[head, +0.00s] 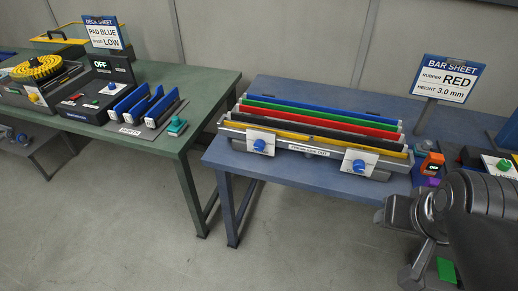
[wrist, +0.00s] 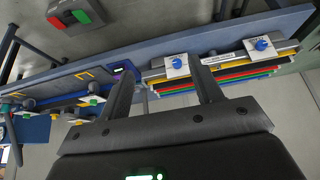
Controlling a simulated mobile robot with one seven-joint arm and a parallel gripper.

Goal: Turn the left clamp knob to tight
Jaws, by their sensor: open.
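The left clamp knob (head: 259,145) is blue on a white plate at the front left of the bar rack (head: 310,152). The right clamp knob (head: 359,166) is a like one at the front right. The wrist view is turned over, so the left knob (wrist: 262,44) shows there on the right and the right knob (wrist: 177,62) nearer its middle. My gripper (wrist: 165,66) is open and empty. In the head view my gripper (head: 408,245) is at the lower right, in front of the blue table and apart from both knobs. The knob markings are too small to read.
The rack holds blue, green, red, black and yellow bars. On the blue table (head: 270,185), an orange device (head: 432,163) stands right of the rack. A sign reading RED, 3.0 mm (head: 447,80) stands behind. A green table (head: 190,125) is left.

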